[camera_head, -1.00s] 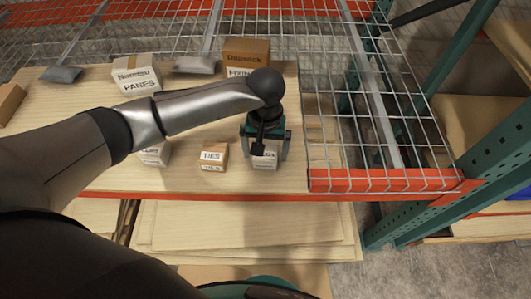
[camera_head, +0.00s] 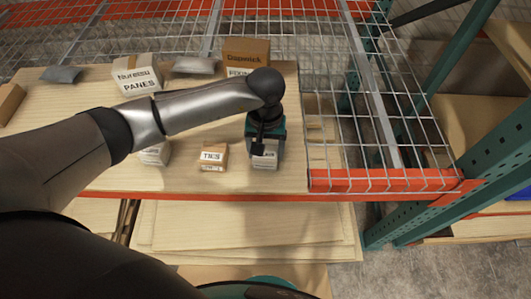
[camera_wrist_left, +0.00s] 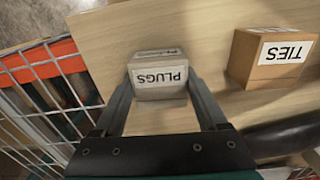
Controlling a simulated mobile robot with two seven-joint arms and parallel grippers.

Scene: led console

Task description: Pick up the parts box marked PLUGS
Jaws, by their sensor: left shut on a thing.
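The parts box marked PLUGS (camera_wrist_left: 158,76) is a small pale grey-white box with a white label, upside down in the left wrist view. In the head view the box (camera_head: 265,161) stands near the front edge of the wooden shelf board, partly hidden by my gripper. My left gripper (camera_wrist_left: 160,92) comes down over it with a finger on each side, shut on the box; in the head view the gripper (camera_head: 265,143) shows from behind the wrist. The box appears to rest on the board. My right gripper is not in view.
A brown box marked TIES (camera_head: 213,156) stands just left of the PLUGS box. Another white box (camera_head: 155,154) is partly under my arm. A PANES box (camera_head: 138,76) and a brown box (camera_head: 246,56) stand farther back. Wire mesh (camera_head: 375,120) and an orange beam lie to the right.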

